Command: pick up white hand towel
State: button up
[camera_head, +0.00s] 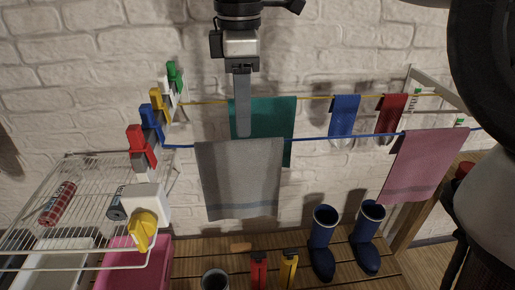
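A greyish-white hand towel (240,185) with a faint band near its lower edge hangs over the blue line in the middle of the camera_head view. My gripper (243,132) points down from the top of the picture. Its tip shows just above the towel's top edge, in front of the green towel (278,112). Only one finger's outline shows, so the gap between the fingers is hidden. I cannot tell whether the tip touches the white towel.
A pink towel (426,165) hangs at the right; blue (344,113) and red (391,112) cloths hang on the yellow line. Coloured clips (143,150) and a wire rack (100,178) stand left. Blue boots (322,245) stand on wooden slats below.

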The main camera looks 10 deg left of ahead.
aim_at(242, 140)
jog(key=f, duration=0.2)
jog(key=f+b, duration=0.1)
jog(key=f, duration=0.2)
jog(key=shift+s+a+f, duration=0.1)
jog(key=shift+s+f, duration=0.05)
jog(key=shift+s, duration=0.05)
grip_shut()
